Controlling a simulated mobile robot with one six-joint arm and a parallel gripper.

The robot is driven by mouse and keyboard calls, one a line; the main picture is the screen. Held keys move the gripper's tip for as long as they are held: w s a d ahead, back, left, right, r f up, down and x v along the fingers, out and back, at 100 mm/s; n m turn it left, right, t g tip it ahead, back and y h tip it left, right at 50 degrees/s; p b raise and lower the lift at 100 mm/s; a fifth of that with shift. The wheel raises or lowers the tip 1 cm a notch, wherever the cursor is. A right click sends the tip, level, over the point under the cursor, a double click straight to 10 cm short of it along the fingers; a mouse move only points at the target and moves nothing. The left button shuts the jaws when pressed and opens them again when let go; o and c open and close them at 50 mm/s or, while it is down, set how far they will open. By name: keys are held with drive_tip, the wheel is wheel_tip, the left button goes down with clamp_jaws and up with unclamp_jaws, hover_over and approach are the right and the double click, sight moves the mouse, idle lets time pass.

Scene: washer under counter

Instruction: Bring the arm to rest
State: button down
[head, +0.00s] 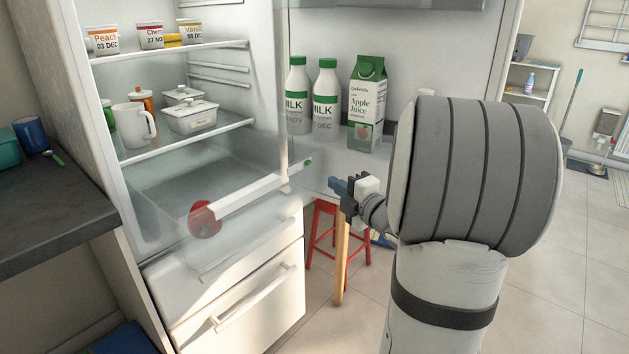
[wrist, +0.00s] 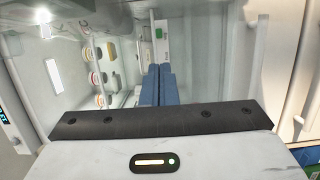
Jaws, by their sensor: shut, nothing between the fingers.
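My gripper (head: 334,184) is in front of the open fridge, beside the inner side of its door (head: 385,45). Its blue fingers point left in the head view, below the door shelf, and hold nothing. The wrist view also shows the gripper (wrist: 158,70), with the two blue fingers side by side and shut. My arm is bent, and its large grey link covers part of the door shelf in the head view. The fingers look clear of the crisper drawer's white front (head: 250,194), but the exact gap cannot be told.
Two milk bottles (head: 325,95) and an apple juice carton (head: 367,105) stand on the door shelf. A red round item (head: 204,220) lies in the clear drawer. A red stool (head: 323,235) stands behind the gripper. Floor (head: 555,300) at right is open.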

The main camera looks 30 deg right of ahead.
drive_tip(key=s+a+r+m+g+h+p, duration=0.2)
drive_tip(key=r+m+g+h+p, duration=0.1)
drive_tip(key=r+m+p, duration=0.25)
drive_tip(key=s+a+r+m+g+h+p, duration=0.2)
drive_tip(key=a+r+m+g+h+p, duration=0.15)
drive_tip(key=m+p, duration=0.3)
drive_tip(key=s+a+r+m+g+y+p, duration=0.1)
drive_tip(key=s+a+r+m+g+p, duration=0.1)
drive_tip(key=s+a+m+g+p, duration=0.2)
drive_tip(key=s+a+r+m+g+y+p, duration=0.2)
drive_tip(key=s+a+p, duration=0.5)
drive_tip(key=s, duration=0.7)
drive_tip(key=a+r+m+g, duration=0.1)
drive_tip(key=a+m+g, duration=0.1)
drive_tip(key=shift+s+a+g, duration=0.3)
drive_tip(key=shift+a+g, duration=0.05)
drive_tip(key=shift+a, duration=0.05)
